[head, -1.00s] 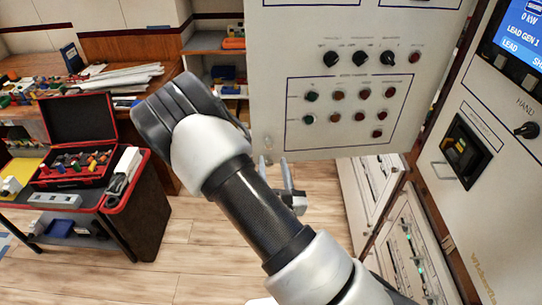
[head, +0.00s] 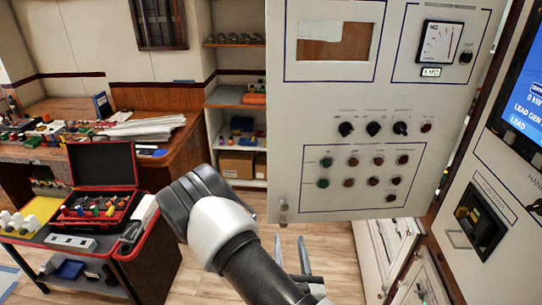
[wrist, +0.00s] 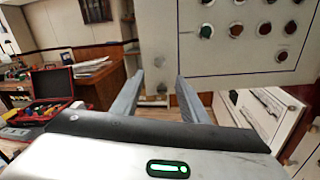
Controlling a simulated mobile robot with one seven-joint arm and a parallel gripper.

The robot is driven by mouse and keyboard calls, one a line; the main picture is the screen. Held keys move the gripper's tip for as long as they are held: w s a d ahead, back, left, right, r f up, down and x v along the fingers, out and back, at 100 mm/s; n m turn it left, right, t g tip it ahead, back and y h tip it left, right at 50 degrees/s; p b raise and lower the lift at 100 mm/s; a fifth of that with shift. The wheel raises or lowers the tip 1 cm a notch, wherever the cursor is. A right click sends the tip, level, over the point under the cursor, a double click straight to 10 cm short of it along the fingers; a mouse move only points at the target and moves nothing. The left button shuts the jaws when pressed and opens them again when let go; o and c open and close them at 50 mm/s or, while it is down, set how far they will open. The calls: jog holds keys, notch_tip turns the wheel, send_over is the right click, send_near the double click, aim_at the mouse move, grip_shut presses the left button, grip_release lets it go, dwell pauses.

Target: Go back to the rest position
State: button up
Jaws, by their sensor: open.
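My gripper (head: 291,256) is at the bottom middle of the head view, partly behind my own arm. Its two grey fingers stand apart with nothing between them. In the wrist view the fingers (wrist: 158,98) are also spread and empty. They point toward the lower edge of the open grey panel door (head: 300,180), which carries knobs and rows of round buttons. I see a gap between the fingers and the door in the wrist view, but cannot tell its depth.
A control cabinet with a blue screen (head: 530,95) stands at the right. At the left are a cart with a red-edged toolbox (head: 103,160) and a wooden workbench (head: 180,150). Shelves (head: 240,93) stand behind. Wooden floor (head: 200,285) shows between the cart and the cabinet.

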jog(key=s+d+r+m+g+h, duration=0.2)
jog(key=d+r+m+g+h, duration=0.3)
jog(key=d+r+m+h, duration=0.9)
jog(key=s+d+r+m+g+h, duration=0.2)
jog(key=s+d+r+m+g, duration=0.2)
jog(key=s+d+m+g, duration=0.65)
jog(key=s+a+f+m+g+y, duration=0.2)
jog(key=s+a+m+g+y, duration=0.3)
jog(key=s+a+y, duration=0.4)
jog(key=w+a+r+m+t+y, duration=0.3)
jog(key=w+a+r+t+y, duration=0.1)
jog(key=a+r+t+y, duration=0.3)
jog(key=a+r+t, duration=0.1)
jog(key=a, duration=0.1)
jog(key=shift+w+a+r+m, duration=0.3)
jog(key=shift+a+r+m, duration=0.05)
jog(key=shift+a, duration=0.05)
